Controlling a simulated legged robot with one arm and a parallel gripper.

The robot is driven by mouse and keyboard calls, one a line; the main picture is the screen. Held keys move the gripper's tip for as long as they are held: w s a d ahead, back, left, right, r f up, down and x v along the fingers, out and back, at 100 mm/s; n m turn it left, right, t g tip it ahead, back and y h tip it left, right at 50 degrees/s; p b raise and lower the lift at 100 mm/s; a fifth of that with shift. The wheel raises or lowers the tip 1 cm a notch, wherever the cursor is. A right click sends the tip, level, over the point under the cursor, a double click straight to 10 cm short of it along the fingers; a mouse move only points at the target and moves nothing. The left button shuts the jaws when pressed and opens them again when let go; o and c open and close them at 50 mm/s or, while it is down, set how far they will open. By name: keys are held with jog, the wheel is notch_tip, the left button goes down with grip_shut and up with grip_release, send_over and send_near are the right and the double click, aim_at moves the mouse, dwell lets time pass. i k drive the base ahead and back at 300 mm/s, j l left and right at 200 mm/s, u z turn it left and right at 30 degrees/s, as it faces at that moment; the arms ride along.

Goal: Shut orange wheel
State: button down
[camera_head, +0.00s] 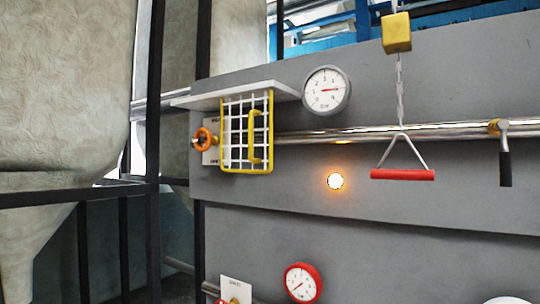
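The orange wheel (205,141) is a small round valve handle at the left edge of the grey panel. It sits in front of a white label plate (212,156) and just left of a yellow-framed white grid guard (233,155). The guard has a yellow handle (254,137) on its front. The guard stands beside the wheel, and I cannot tell whether it covers part of it. How far the wheel is turned cannot be told. My gripper is not in view.
A white gauge (326,90) and a lit orange lamp (335,181) are on the panel. A red pull handle (402,174) hangs from a chain. A black lever (505,165) is at right. A red gauge (302,283) is below. Black posts (154,150) stand left of the wheel.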

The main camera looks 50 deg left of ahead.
aim_at(201, 140)
jog(key=u, duration=2.25)
